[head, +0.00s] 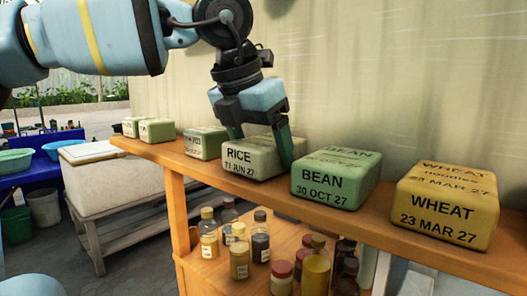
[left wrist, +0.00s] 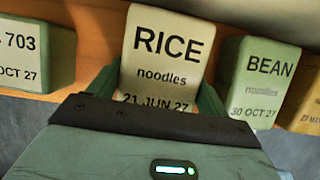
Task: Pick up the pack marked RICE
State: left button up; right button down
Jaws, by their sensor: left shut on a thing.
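The pack marked RICE (head: 242,163) is a pale green block on the wooden shelf, with the date 21 JUN 27. It also shows in the left wrist view (left wrist: 168,50), where its top reads RICE, noodles. My left gripper (head: 262,146) comes down over it from above, with one dark green finger at each side. The left gripper is shut on the RICE pack. In the left wrist view the fingers (left wrist: 162,95) flank the pack. I cannot tell any gap between the pack and the shelf. My right gripper is not in view.
The green BEAN pack (head: 335,180) stands close on the right, then the yellow WHEAT pack (head: 447,205). A green pack (head: 205,143) and two smaller ones stand to the left on the shelf (head: 160,153). Bottles and jars (head: 262,235) stand below. A wall rises behind.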

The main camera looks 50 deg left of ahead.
aim_at(260, 141)
pick_arm(q)
notch_tip(260, 141, up, 6)
jog(key=shift+s+r, duration=0.1)
jog(key=shift+r, duration=0.15)
jog(key=s+d+b, duration=0.2)
jog(key=s, duration=1.7)
jog(key=shift+s, duration=0.3)
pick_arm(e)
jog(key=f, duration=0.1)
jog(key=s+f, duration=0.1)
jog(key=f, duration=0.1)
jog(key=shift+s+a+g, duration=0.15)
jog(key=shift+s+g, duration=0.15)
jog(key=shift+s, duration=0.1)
